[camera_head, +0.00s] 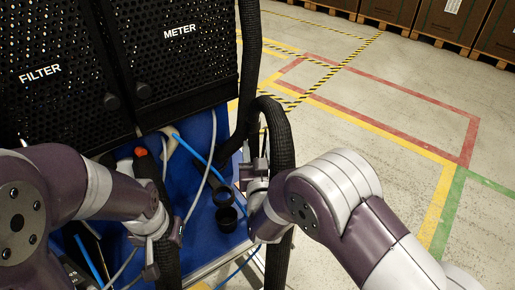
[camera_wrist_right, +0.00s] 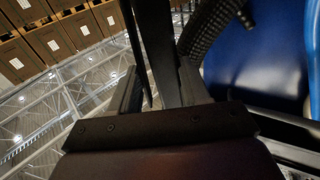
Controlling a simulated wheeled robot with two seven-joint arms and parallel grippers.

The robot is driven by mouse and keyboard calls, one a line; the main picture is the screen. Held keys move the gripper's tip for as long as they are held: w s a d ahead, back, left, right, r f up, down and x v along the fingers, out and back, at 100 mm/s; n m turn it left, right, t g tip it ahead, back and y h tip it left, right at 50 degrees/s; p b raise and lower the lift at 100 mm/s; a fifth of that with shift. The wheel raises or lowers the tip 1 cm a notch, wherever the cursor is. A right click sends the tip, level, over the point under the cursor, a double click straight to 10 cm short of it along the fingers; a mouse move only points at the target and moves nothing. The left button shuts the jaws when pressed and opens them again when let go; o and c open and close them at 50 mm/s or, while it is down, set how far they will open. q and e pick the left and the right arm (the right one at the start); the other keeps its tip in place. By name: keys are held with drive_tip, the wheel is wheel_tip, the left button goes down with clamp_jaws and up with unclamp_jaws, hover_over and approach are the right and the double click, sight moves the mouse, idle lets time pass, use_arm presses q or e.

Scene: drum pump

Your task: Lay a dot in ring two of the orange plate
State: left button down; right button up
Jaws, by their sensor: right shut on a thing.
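No orange plate, ring or dot shows in either view. My right gripper (camera_head: 256,165) is in the head view, beside the looped black hose (camera_head: 282,150). It is shut on a dark, narrow thing (camera_wrist_right: 165,50), which stands between its fingers in the right wrist view. I cannot tell what this thing is. My left gripper (camera_head: 164,253) is at the lower left of the head view, by another black hose (camera_head: 162,185). The hose passes close to its fingers, and I cannot tell whether they grip it.
Black perforated panels marked FILTER (camera_head: 50,100) and METER (camera_head: 175,60) stand behind a blue surface (camera_head: 205,240). Black cups (camera_head: 226,218) and thin blue and grey tubes are between my arms. The floor (camera_head: 380,130) to the right is clear, with boxes (camera_head: 455,22) beyond.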

drive_tip(key=shift+r, duration=0.1)
drive_tip(key=shift+f+b, duration=0.4)
drive_tip(key=shift+f, duration=0.1)
idle(0.4)
